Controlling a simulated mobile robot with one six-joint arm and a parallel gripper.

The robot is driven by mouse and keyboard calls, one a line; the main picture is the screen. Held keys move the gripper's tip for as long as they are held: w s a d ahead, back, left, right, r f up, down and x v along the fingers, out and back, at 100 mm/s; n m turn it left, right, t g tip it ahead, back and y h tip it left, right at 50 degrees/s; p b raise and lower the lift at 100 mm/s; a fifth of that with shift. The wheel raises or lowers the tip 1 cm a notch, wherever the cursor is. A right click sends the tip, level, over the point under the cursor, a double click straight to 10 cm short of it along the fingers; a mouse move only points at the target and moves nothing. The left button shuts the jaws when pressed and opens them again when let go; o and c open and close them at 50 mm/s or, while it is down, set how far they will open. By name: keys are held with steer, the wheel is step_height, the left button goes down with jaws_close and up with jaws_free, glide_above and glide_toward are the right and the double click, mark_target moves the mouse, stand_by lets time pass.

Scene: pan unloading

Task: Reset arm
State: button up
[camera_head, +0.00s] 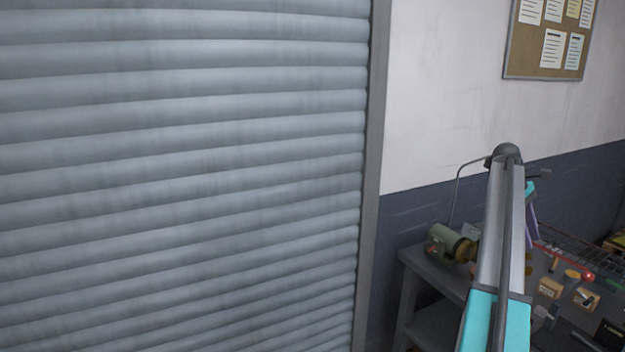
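My arm, with a turquoise lower part and a grey upper link, rises at the right of the head view to a dark rounded joint. A little turquoise and purple shows just behind the link. I cannot make out my gripper; no fingertips show.
A grey roller shutter (180,180) fills the left. Right of it, a workbench (425,268) behind my arm holds a green motor-like machine (447,242), small wooden blocks (550,288), a red-ended tool (588,276) and a wire rack (580,252). A notice board (530,62) hangs above on the wall.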

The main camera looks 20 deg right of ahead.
steer(key=w+a+f+n+b, duration=0.1)
steer(key=w+a+f, duration=0.35)
steer(key=f, duration=0.25)
steer(key=w+a+f+n+g, duration=0.1)
steer(key=w+a+f, duration=0.3)
steer(key=a+f, duration=0.3)
steer(key=w+a+f+n+b, duration=0.1)
steer(key=w+a+f+n, duration=0.1)
steer(key=w+a+f, duration=0.45)
steer(key=s+a+f+n+g+b, duration=0.1)
steer(key=a+f, duration=0.9)
steer(key=f, duration=0.3)
steer(key=s+a+f+n+b, duration=0.1)
steer(key=a+f, duration=1)
steer(key=f, duration=0.1)
steer(key=s+a+f+n+b, duration=0.1)
steer(key=s+a+f, duration=0.5)
steer(key=a+f, duration=0.3)
steer(key=s+a+f, duration=0.6)
steer(key=a+f, duration=0.2)
steer(key=a, duration=0.2)
steer(key=s+a+f+m+y, duration=0.1)
steer(key=s+a+f+m, duration=0.3)
steer(key=s+a, duration=0.3)
steer(key=s+a+f+m+y+b, duration=0.1)
steer(key=s+a+f+m, duration=0.3)
steer(key=s, duration=0.9)
steer(key=shift+a+m+t+y+b, duration=0.35)
steer(key=shift+a+m, duration=0.45)
steer(key=shift+a, duration=0.95)
